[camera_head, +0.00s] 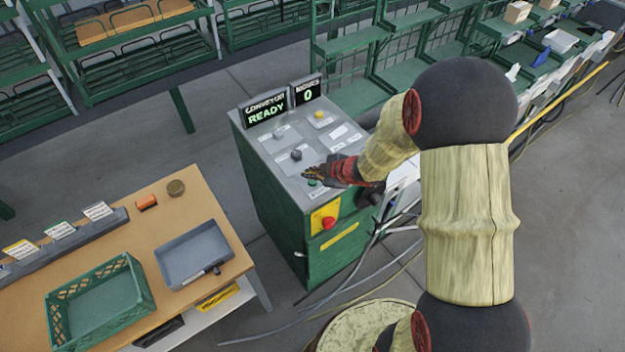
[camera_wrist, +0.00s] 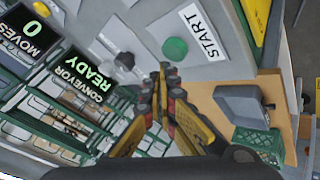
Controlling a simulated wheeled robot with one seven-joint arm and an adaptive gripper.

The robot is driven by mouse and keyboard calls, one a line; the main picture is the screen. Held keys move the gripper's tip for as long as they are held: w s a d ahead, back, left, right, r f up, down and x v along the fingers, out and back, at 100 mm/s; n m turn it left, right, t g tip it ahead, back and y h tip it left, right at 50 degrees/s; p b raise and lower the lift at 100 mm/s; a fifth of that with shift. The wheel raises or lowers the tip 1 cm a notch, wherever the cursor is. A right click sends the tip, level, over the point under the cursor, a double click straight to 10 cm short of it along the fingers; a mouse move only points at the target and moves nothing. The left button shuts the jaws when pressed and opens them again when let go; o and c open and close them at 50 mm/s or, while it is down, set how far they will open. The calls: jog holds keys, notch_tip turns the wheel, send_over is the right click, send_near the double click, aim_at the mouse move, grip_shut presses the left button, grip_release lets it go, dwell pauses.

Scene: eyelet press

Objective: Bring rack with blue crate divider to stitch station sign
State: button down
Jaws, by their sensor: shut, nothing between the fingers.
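My gripper (camera_head: 308,172) is shut and empty over the sloped top of a green and grey control console (camera_head: 262,190). In the wrist view its fingertips (camera_wrist: 168,70) are close to the green button (camera_wrist: 175,49) beside the START label (camera_wrist: 204,33). I cannot tell whether they touch it. Green racks (camera_head: 130,55) stand at the back. A small blue piece (camera_head: 541,57) shows in the rack row at the upper right; I cannot tell whether it is a crate divider. I cannot make out a stitch station sign.
Console displays read CONVEYOR READY (camera_head: 265,109) and MOVES 0 (camera_head: 307,91). A red stop button (camera_head: 329,223) is on the console front. A wooden table (camera_head: 165,222) at left holds a green crate (camera_head: 100,302) and grey tray (camera_head: 194,254). Cables (camera_head: 330,300) cross the floor.

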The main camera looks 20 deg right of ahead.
jog(key=shift+f, duration=0.15)
jog(key=shift+f, duration=0.3)
